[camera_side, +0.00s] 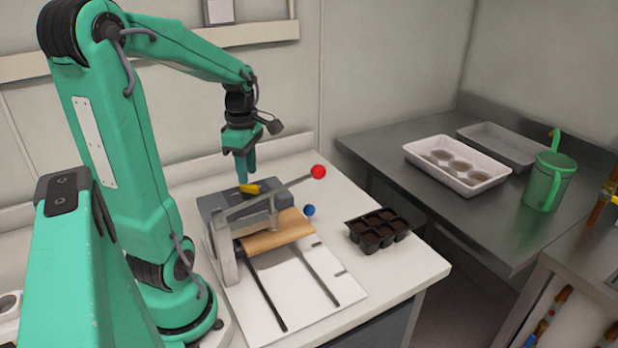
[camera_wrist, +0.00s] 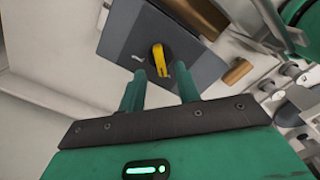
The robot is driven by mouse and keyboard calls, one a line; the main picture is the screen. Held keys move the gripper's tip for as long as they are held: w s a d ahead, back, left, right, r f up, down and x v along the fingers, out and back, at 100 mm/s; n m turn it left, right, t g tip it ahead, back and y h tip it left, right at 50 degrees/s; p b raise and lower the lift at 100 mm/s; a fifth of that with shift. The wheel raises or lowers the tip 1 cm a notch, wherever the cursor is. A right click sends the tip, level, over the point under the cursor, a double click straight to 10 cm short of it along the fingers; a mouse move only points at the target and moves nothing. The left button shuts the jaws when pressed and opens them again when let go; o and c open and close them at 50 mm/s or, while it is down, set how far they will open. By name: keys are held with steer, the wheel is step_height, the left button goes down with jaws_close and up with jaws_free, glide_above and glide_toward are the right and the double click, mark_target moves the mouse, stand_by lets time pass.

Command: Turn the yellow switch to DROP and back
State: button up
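The yellow switch (camera_side: 250,188) sits on top of a grey box (camera_side: 215,204) on a white-based device. In the wrist view the yellow switch (camera_wrist: 158,60) is a narrow handle on a dark round dial, set in the grey panel (camera_wrist: 122,40). My gripper (camera_side: 245,178) points down just above the switch in the side view. In the wrist view my gripper (camera_wrist: 160,72) is open, with one finger on each side of the switch's line. I cannot tell whether either finger touches it. No DROP lettering can be read.
A lever with a red ball (camera_side: 319,172) slants up beside the switch. A black seedling tray (camera_side: 378,230) stands to the right. A white tray (camera_side: 457,166) and green can (camera_side: 549,181) stand on the far counter.

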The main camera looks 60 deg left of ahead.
mark_target(252, 186)
steer(key=shift+r, duration=2.25)
steer(key=shift+w+d+r+m, duration=0.1)
steer(key=shift+w+d+m, duration=0.1)
steer(key=shift+d+m, duration=0.35)
steer(key=d+r+m+t, duration=0.1)
steer(key=d+m+t, duration=0.4)
steer(key=d+m, duration=1.4)
steer(key=shift+m+t, duration=0.3)
steer(key=shift+m, duration=3.25)
steer(key=shift+r, duration=0.1)
